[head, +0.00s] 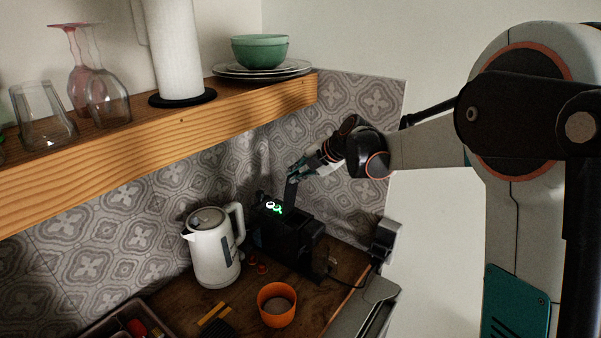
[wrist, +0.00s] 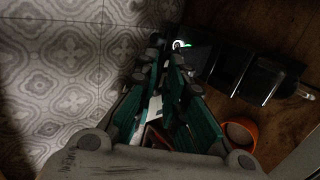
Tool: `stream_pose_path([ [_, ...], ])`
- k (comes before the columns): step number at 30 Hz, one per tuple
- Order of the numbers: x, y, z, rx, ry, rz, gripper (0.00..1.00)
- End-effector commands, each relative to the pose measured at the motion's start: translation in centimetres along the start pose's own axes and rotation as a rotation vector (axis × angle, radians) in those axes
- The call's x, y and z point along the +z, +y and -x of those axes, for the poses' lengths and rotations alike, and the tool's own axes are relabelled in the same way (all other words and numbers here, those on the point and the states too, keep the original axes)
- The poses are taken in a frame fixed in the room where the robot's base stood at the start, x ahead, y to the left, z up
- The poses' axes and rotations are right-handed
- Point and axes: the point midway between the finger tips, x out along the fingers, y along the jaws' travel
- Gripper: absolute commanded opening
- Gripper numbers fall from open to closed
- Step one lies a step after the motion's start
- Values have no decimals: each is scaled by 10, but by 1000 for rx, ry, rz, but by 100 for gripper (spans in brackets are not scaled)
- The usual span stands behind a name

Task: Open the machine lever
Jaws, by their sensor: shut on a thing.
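The black machine (head: 278,238) stands on the wooden counter against the tiled wall, with lit white and green marks on its top. Its dark lever (head: 290,193) stands up steeply from the top. My gripper (head: 297,172) reaches in from the right and is shut on the upper end of the lever. In the wrist view, the teal and black fingers of my gripper (wrist: 164,75) close together beside the machine (wrist: 228,65). The lever between them is dark and mostly hidden there.
A white kettle (head: 212,250) stands close left of the machine. An orange bowl (head: 277,306) is in front; it also shows in the wrist view (wrist: 240,134). A wooden shelf (head: 160,130) with glasses, paper roll and dishes hangs above left. The tiled wall (head: 350,120) is close behind.

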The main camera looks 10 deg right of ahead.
Motion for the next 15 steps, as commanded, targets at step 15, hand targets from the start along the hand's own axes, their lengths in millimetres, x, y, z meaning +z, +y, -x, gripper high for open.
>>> stream_pose_path([
  [15, -1, 0, 0, 0, 1, 2, 27],
])
